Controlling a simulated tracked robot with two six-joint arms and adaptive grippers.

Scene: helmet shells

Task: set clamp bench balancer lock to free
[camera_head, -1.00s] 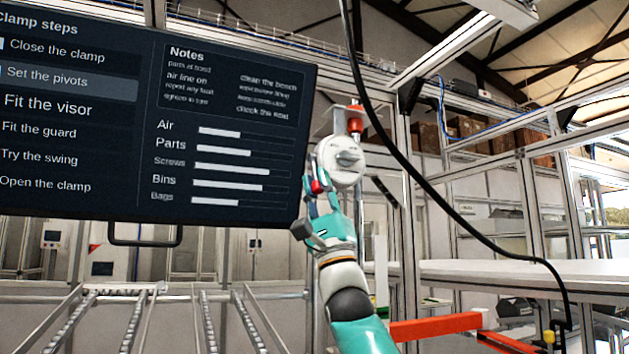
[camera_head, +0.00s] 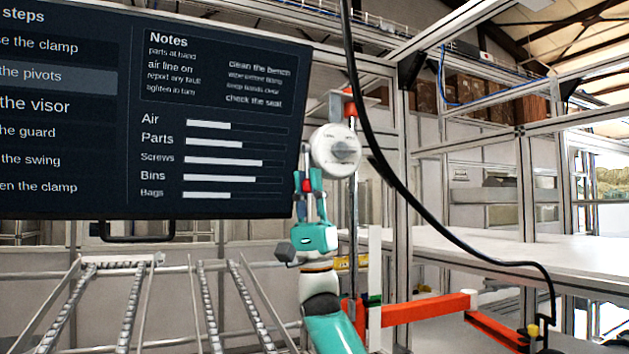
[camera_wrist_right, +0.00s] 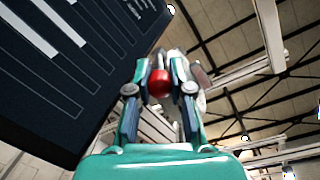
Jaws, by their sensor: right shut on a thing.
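The balancer (camera_head: 334,149) is a round white unit with a grey centre, hanging from an orange-red mount in the head view. My right gripper (camera_head: 308,180) is just below and left of it, pointing up. Its fingers are shut on a small red knob (camera_head: 307,186), which I take to be the balancer lock. The red knob also shows between the fingertips in the right wrist view (camera_wrist_right: 159,84), with the balancer partly hidden behind. I cannot tell the lock's setting. My left gripper is in neither view.
A large dark screen (camera_head: 150,110) stands close on the left of my right gripper. A black hose (camera_head: 400,170) loops down on the right. An orange-red arm (camera_head: 425,307) lies low at right, and metal roller rails (camera_head: 200,300) lie low at left.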

